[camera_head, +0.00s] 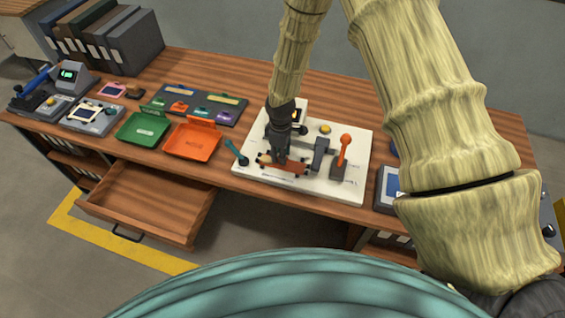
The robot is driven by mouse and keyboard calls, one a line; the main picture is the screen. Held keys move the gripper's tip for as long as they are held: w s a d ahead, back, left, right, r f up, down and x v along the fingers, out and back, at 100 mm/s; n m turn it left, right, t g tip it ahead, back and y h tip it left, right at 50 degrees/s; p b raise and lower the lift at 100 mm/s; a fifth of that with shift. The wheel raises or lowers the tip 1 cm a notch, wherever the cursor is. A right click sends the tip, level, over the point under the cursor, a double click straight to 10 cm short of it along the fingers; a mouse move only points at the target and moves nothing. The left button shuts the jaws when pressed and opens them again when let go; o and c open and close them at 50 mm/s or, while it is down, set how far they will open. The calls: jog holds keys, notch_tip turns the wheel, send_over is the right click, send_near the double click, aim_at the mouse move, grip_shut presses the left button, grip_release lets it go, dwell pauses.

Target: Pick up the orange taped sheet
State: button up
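My gripper (281,157) is dark and points down over the white board (345,187) at the middle of the desk. An orange-brown piece (297,167) with dark ends lies at the gripper's tips, low on the board. It looks like the orange taped sheet, but the view is too small to be sure. The gripper covers part of it. I cannot tell whether the fingers touch it or are closed on it.
The board carries a grey bracket (320,152) and an orange-handled lever (344,150). Left of it are an orange tray (193,142), a green tray (144,128) and a dark panel (226,117). An open, empty drawer (150,200) juts out below. Binders (135,43) stand at the back left.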

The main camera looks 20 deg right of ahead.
grip_shut()
